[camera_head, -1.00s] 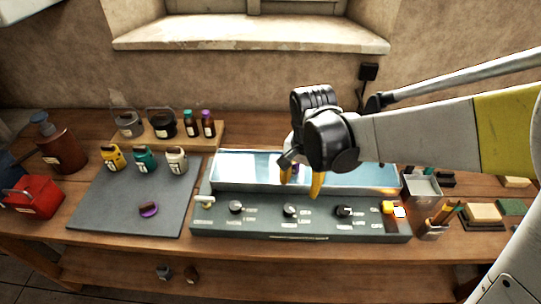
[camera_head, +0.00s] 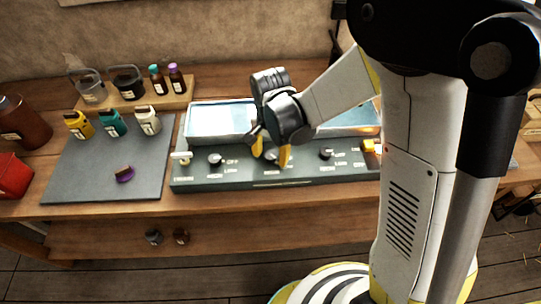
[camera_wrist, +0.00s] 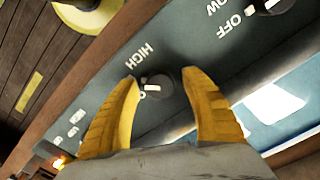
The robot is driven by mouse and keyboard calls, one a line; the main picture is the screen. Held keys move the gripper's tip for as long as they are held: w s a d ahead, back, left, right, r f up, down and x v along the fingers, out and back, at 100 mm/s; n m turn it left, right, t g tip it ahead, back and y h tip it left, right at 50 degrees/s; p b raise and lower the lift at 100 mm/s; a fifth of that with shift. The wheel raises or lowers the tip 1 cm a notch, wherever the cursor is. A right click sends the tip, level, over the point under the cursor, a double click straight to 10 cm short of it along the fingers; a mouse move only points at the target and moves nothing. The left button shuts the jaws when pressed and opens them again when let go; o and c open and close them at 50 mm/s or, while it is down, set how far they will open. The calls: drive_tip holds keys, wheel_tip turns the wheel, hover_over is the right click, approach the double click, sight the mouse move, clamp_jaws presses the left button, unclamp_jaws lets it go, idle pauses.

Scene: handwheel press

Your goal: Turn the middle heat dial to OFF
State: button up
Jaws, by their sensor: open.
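The grey-green control panel (camera_head: 300,176) runs along the front of the bench, with a row of black dials. The middle heat dial (camera_wrist: 160,84) is dark with a white pointer mark; in the wrist view it sits between my yellow fingertips, near the word HIGH. Its exact setting is hard to tell. My gripper (camera_head: 270,156) is open around the dial, one finger on each side; contact with it cannot be told. In the head view the fingers partly hide the dial. The left dial (camera_head: 215,160) and right dial (camera_head: 326,153) stand clear on either side.
A shiny tray (camera_head: 222,120) lies behind the panel. A grey mat (camera_head: 90,165) with several small jars is to the left, and a purple-based item (camera_head: 124,174) lies on it.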

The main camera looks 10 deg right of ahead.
drive_tip(key=c, duration=1.2)
drive_tip(key=shift+n, duration=0.3)
drive_tip(key=n+b, duration=0.1)
drive_tip(key=n, duration=0.3)
drive_tip(key=shift+n+b, duration=0.5)
drive_tip(key=shift+n, duration=1.7)
